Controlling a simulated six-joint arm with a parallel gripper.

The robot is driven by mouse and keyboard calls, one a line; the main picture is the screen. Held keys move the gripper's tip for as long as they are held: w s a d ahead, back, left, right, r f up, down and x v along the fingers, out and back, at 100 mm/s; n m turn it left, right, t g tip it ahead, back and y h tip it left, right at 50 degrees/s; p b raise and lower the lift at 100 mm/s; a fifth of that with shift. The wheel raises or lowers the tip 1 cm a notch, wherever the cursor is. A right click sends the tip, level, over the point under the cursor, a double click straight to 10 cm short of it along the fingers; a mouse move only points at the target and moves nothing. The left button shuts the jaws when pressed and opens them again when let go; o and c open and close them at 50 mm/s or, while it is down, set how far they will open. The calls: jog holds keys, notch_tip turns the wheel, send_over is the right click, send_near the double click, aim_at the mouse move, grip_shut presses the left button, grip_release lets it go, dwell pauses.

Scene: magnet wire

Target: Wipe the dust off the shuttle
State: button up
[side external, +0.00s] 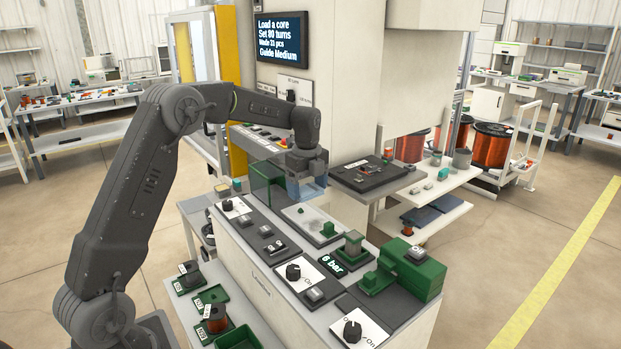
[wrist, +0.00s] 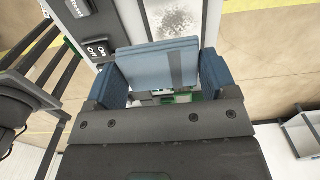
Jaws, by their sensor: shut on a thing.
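My gripper (side external: 306,190) is shut on a flat blue-grey cloth or pad, held between its two blue fingers in the wrist view (wrist: 160,84). The cloth (wrist: 150,63) spans the gap between the fingers and has a darker stripe on its right part. The shuttle appears to be the pale plate (side external: 295,211) on the machine top, with a patch of grey specks of dust (side external: 314,224). In the wrist view the dust (wrist: 175,20) lies just beyond the cloth's upper edge. The gripper is above the plate's far end; whether the cloth touches it cannot be told.
Knobs and switches (side external: 293,271) line the near side of the machine top. A green block (side external: 328,229), a green-based post (side external: 353,243) and a larger green unit (side external: 415,275) stand nearby. A dark panel (side external: 377,174) is behind to the right. Green trays (side external: 238,337) lie below.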

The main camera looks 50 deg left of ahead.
aim_at(311, 228)
jog(key=shift+f, duration=4.05)
jog(key=shift+w+f, duration=0.45)
jog(key=shift+f, duration=0.2)
jog(key=shift+w, duration=1.85)
jog(key=shift+s, duration=2.25)
jog(key=shift+w+d+r, duration=0.1)
jog(key=shift+w, duration=1.95)
jog(key=shift+s+d, duration=0.25)
jog(key=shift+s, duration=0.45)
jog(key=shift+s+d, duration=0.25)
jog(key=shift+s, duration=0.5)
jog(key=shift+s+d, duration=0.25)
jog(key=shift+s, duration=0.45)
jog(key=shift+w, duration=2.15)
jog(key=shift+w+r, duration=0.15)
jog(key=shift+r, duration=0.05)
notch_tip(311, 228, up, 8)
jog(key=shift+f, duration=0.2)
